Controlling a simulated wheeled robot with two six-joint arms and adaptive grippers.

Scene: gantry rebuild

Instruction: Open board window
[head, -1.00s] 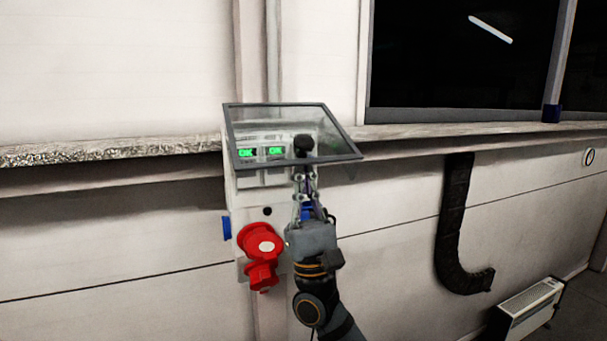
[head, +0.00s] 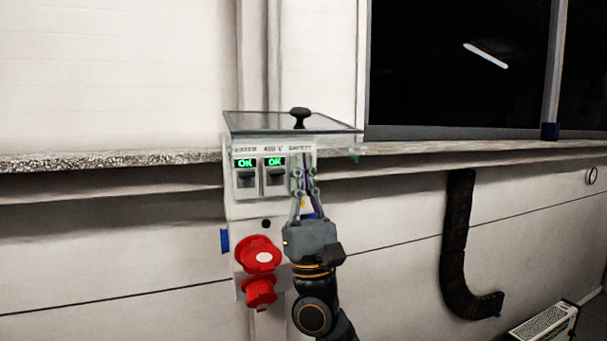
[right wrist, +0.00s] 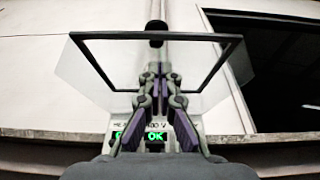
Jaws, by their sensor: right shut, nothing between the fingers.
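The board window (head: 265,122) is a clear pane with a dark frame on top of the white switch board (head: 242,203). It is swung up to about level, with its black knob (head: 299,117) standing on its top face. Two switches under green OK displays (head: 245,163) are uncovered. My right gripper (head: 304,170) is shut and empty in front of the board's right part, below the pane. In the right wrist view the closed fingers (right wrist: 158,78) are seen against the framed pane (right wrist: 100,38). My left gripper is not in view.
A red socket (head: 260,256) sticks out below the board, left of my right arm. A blue socket (head: 225,241) is on its left side. A stone ledge (head: 110,160) runs along the wall. A black duct (head: 457,250) and a heater (head: 543,328) are at right.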

